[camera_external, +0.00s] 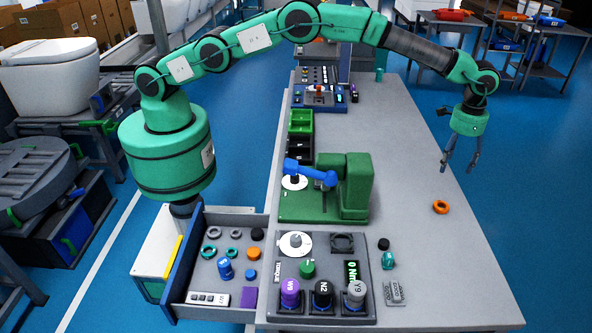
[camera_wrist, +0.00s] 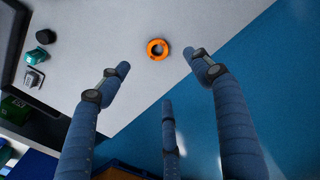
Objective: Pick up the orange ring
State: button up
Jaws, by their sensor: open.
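The orange ring (camera_external: 440,207) lies flat on the right part of the grey table, near its right edge. In the wrist view the ring (camera_wrist: 158,49) is ahead of the fingertips, roughly centred between the two outer fingers. My gripper (camera_external: 459,165) hangs above the table to the upper right of the ring, fingers pointing down, apart from it. My gripper (camera_wrist: 158,65) is open and empty in the wrist view, with several blue-grey fingers spread. Nothing covers the ring in either view.
The table (camera_external: 420,170) is bare around the ring. A black cap (camera_external: 384,244), a teal part (camera_external: 388,261) and a grey part (camera_external: 394,291) lie to its left. A green machine (camera_external: 345,190) stands further left. Blue floor lies past the table's right edge.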

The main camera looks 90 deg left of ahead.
jog(key=f, duration=0.2)
jog(key=d+f, duration=0.1)
jog(key=shift+w+f, duration=0.15)
jog(key=shift+w, duration=0.15)
send_over(442, 205)
jog(key=shift+a+f+b, duration=0.1)
jog(key=shift+f+b, duration=0.3)
jog(key=shift+f, duration=3.9)
jog(key=shift+f, duration=0.1)
jog(key=shift+f+b, duration=0.35)
jog(key=shift+f, duration=2.1)
jog(key=shift+c, duration=0.5)
jog(key=c, duration=1)
